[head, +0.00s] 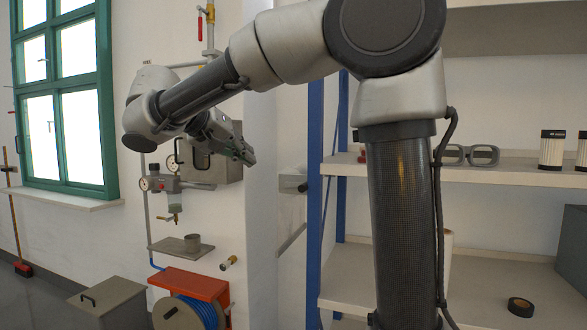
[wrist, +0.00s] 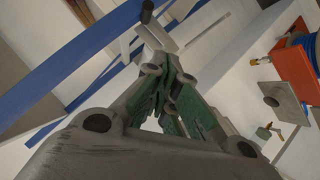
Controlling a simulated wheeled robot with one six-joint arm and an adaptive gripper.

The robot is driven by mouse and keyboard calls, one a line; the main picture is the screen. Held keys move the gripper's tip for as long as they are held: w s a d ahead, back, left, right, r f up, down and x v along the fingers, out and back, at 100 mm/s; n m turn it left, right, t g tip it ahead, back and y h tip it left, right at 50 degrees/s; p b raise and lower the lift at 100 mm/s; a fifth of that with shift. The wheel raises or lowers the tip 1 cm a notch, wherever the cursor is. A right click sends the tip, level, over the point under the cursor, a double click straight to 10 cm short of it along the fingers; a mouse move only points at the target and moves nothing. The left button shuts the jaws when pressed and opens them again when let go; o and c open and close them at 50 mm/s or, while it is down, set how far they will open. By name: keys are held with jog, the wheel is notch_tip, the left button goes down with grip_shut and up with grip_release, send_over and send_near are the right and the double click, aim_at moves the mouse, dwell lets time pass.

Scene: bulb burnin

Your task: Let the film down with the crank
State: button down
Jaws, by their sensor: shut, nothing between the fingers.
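A small grey wall unit with a dark knob, which looks like the crank (head: 292,184), is on the wall beside the blue shelf post. It also shows in the wrist view as a pale plate and arm with a black knob (wrist: 147,13) near the top. My gripper (head: 250,158) is shut and empty, up and to the left of the crank in the head view and apart from it. In the wrist view the fingertips (wrist: 158,62) point up toward the crank, with a gap between. I cannot make out the film in either view.
A blue-posted shelf (head: 313,200) stands right of the crank, holding goggles (head: 470,155). A pale slanted bar (head: 291,239) is on the wall below. Left are a gauge assembly (head: 160,184), a small ledge (head: 172,245) and an orange hose reel (head: 190,284).

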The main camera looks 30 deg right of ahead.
jog(key=d+f+h, duration=0.1)
jog(key=d+f, duration=0.5)
jog(key=d, duration=0.6)
jog(key=shift+s+d, duration=0.15)
jog(key=shift+g, duration=0.3)
